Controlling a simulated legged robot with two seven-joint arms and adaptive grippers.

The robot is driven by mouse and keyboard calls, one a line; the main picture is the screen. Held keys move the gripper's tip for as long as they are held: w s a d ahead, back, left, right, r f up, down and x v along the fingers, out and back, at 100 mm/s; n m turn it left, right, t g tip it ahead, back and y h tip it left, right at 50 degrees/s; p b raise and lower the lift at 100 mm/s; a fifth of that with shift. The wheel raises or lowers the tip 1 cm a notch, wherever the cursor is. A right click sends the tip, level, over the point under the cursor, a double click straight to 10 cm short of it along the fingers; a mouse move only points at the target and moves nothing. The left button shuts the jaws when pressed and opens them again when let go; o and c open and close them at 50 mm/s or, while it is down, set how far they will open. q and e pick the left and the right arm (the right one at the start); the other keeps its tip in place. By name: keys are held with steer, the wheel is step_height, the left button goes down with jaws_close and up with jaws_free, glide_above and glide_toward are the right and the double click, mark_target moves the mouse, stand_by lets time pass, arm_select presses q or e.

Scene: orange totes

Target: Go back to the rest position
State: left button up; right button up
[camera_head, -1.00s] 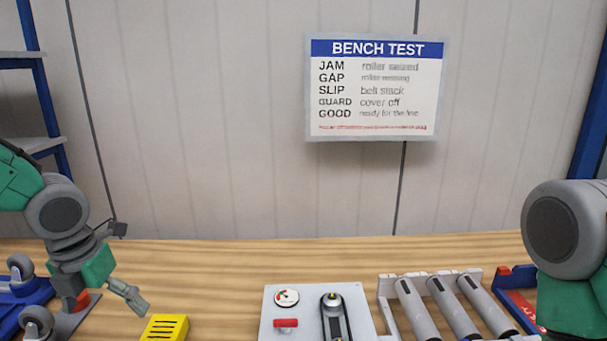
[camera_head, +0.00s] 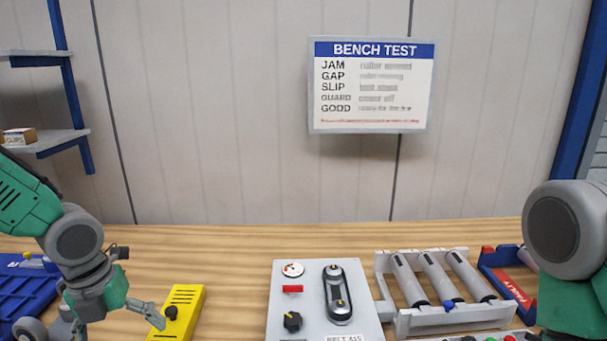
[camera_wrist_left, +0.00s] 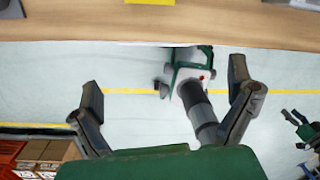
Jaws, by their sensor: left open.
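My left gripper (camera_head: 152,316) comes in from the left of the head view, beside the left edge of the yellow box (camera_head: 190,298) in the picture. Contact cannot be told there. In the left wrist view my left gripper (camera_wrist_left: 166,95) has its fingers spread wide with nothing between them. Beyond them are the floor and the bench edge. My right arm shows at the right edge of the head view, but its gripper is out of frame.
The wooden bench (camera_head: 230,243) holds a grey test panel (camera_head: 300,322), a roller frame (camera_head: 455,318), a red-and-blue tray (camera_head: 489,259) and a blue tote (camera_head: 25,290). A sign (camera_head: 372,125) hangs behind. Brown boxes (camera_wrist_left: 45,152) stand on the floor (camera_wrist_left: 130,60).

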arm_select(q)
steer(key=s+d+f+n+g+h, duration=0.1)
steer(key=s+d+f+n, duration=0.2)
steer(key=s+f+n, duration=0.4)
steer(key=s+d+f+n+h, duration=0.1)
steer(key=s+d+f+n, duration=0.35)
steer(key=f+n, duration=0.45)
steer(key=s+a+f+n+y, duration=0.1)
steer(key=s+a+f+n, duration=0.1)
steer(key=s+f+n, duration=0.4)
steer(key=s+a+f+n+y, duration=0.1)
steer(key=s+n+y, duration=0.1)
steer(key=s+n, duration=0.65)
steer(key=w+d+f+b, duration=0.1)
steer(key=w+f+b, duration=0.2)
steer(key=f+b, duration=1)
steer(key=shift+w+t, duration=0.3)
steer(key=shift+w, duration=0.05)
arm_select(e)
step_height(320, 180, down, 13)
steer(key=shift+a+f, duration=0.15)
steer(key=shift+a, duration=0.05)
arm_select(q)
steer(key=shift+n, duration=0.25)
arm_select(e)
steer(key=shift+a, duration=0.1)
arm_select(q)
steer(key=shift+w+d, duration=0.1)
